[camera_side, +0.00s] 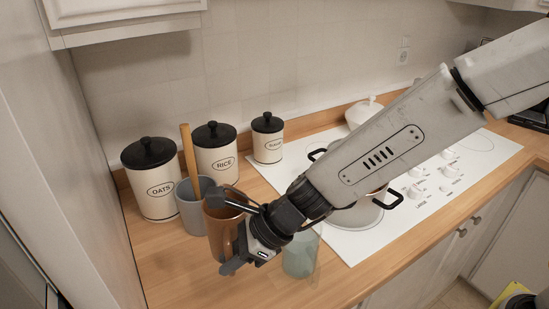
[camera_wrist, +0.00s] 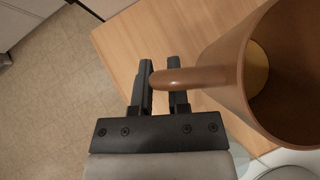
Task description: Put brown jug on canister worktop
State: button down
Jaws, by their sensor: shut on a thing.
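The brown jug (camera_side: 222,236) is upright over the wooden canister worktop (camera_side: 180,277), in front of the grey cup. My gripper (camera_side: 235,256) is at its near right side. In the wrist view my gripper (camera_wrist: 160,88) is shut on the handle of the brown jug (camera_wrist: 236,88), with one finger on each side of the handle. The jug's open mouth faces the wrist camera. I cannot tell whether its base touches the worktop, since the gripper hides part of it.
A grey cup (camera_side: 191,212) with a wooden stick stands close behind the jug. Canisters OATS (camera_side: 153,196), RICE (camera_side: 217,163) and a smaller one (camera_side: 267,146) line the wall. A greenish glass (camera_side: 300,259) stands right of my gripper. The white cooktop (camera_side: 350,243) is further right. The front left worktop is bare.

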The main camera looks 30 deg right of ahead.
aim_at(232, 273)
jog(key=shift+f, duration=1.9)
jog(key=shift+f, duration=0.15)
jog(key=shift+f, duration=1.95)
jog(key=c, duration=0.6)
grip_release()
jog(key=shift+f, duration=0.15)
jog(key=shift+r, duration=0.2)
jog(key=shift+s+d+r, duration=0.15)
jog(key=shift+d+r, duration=0.25)
jog(key=shift+v, duration=5.4)
